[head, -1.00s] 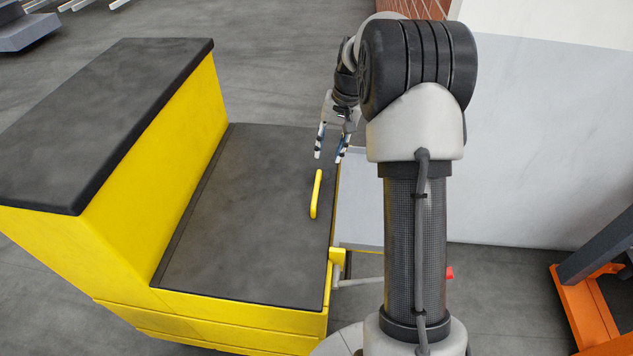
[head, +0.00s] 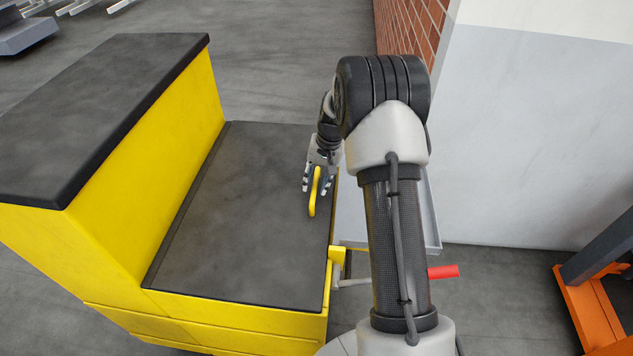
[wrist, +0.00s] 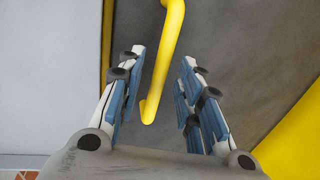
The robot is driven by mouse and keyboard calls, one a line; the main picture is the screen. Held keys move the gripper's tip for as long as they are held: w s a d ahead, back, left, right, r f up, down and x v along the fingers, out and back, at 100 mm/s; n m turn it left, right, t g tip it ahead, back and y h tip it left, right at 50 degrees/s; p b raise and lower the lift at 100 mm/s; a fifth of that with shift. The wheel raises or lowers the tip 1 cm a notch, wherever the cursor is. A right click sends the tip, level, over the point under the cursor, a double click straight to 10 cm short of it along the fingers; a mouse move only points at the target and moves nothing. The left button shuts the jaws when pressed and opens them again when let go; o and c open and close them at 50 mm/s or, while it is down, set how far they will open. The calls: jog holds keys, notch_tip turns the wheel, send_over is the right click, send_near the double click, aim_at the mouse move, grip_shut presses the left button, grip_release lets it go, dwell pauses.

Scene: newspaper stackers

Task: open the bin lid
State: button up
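The bin is a yellow box with a flat dark grey lid (head: 230,230), which lies closed in the head view. A yellow bar handle (head: 314,192) stands on the lid near its right edge. My gripper (head: 317,190) is at the handle, with its fingers on either side of it. In the wrist view the handle (wrist: 168,60) runs between the two open fingers of my gripper (wrist: 160,85), with a gap on each side.
A taller yellow block with a dark top (head: 100,100) rises along the lid's left side. A pale wall with a brick edge (head: 410,35) stands at the right. An orange and dark grey frame (head: 590,305) is at the far right. A red grip (head: 443,272) sticks out beside my arm.

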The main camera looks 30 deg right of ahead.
jog(key=shift+c, duration=0.2)
grip_shut()
dwell(0.6)
